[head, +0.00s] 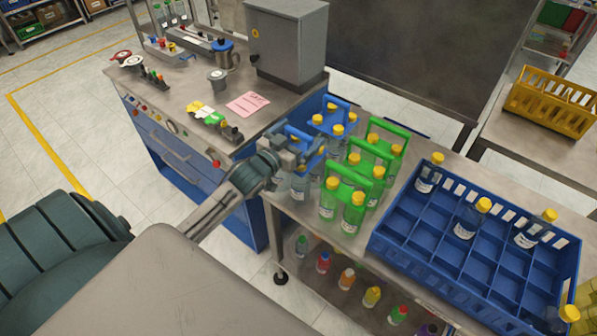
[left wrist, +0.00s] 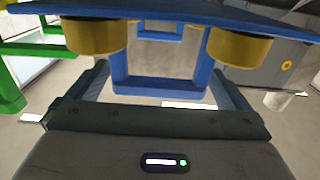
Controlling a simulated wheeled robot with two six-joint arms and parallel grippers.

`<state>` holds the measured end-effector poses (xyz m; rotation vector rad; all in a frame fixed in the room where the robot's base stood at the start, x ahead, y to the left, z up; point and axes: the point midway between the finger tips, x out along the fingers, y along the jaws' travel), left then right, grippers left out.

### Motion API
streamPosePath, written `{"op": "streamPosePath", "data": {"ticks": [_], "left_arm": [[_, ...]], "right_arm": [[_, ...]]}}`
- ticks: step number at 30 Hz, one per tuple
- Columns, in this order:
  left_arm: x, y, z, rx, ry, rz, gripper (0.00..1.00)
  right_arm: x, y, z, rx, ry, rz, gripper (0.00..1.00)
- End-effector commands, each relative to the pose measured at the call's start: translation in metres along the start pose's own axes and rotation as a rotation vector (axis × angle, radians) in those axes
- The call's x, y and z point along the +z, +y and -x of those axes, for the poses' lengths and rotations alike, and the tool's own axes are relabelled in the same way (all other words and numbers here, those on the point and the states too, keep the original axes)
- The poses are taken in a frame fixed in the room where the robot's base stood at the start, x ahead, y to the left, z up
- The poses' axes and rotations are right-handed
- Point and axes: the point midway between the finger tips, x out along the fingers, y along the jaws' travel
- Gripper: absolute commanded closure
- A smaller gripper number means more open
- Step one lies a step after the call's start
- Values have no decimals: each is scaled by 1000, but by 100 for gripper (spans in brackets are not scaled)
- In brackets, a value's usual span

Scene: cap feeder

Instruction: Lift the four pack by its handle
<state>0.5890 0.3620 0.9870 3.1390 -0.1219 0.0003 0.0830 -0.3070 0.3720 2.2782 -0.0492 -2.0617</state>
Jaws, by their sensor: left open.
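Two blue four packs with yellow-capped bottles stand at the left end of the low table. The far blue pack (head: 338,117) shows clearly with its raised handle. The near blue pack (head: 299,183) is partly hidden by my left gripper (head: 297,152), which is at its top. In the left wrist view, the open fingers of my left gripper (left wrist: 160,72) lie left and right of a blue handle loop (left wrist: 160,87). Yellow caps (left wrist: 95,35) hang into the view under a blue carrier. I cannot tell whether the fingers touch the handle. My right gripper is not in view.
Green four packs (head: 345,186) stand close on the right of the blue ones. A blue crate (head: 470,255) with a few bottles is further right. A grey cabinet (head: 287,45) stands on the workbench (head: 245,118) behind. Loose bottles are on the lower shelf.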

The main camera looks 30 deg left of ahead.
Motion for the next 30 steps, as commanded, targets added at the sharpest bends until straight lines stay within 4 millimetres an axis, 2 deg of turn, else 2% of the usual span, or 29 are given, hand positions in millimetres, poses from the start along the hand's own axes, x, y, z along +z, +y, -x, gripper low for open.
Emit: {"op": "streamPosePath", "data": {"ticks": [7, 18, 21, 30], "left_arm": [[0, 0, -1, 0, 0, 0, 0], [0, 0, 0, 0, -1, 0, 73], [-3, 1, -1, 2, 6, -1, 88], [-8, 0, -1, 3, 7, -4, 88]], "right_arm": [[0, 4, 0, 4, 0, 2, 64], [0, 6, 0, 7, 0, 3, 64], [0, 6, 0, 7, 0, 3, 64], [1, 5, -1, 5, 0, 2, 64]]}}
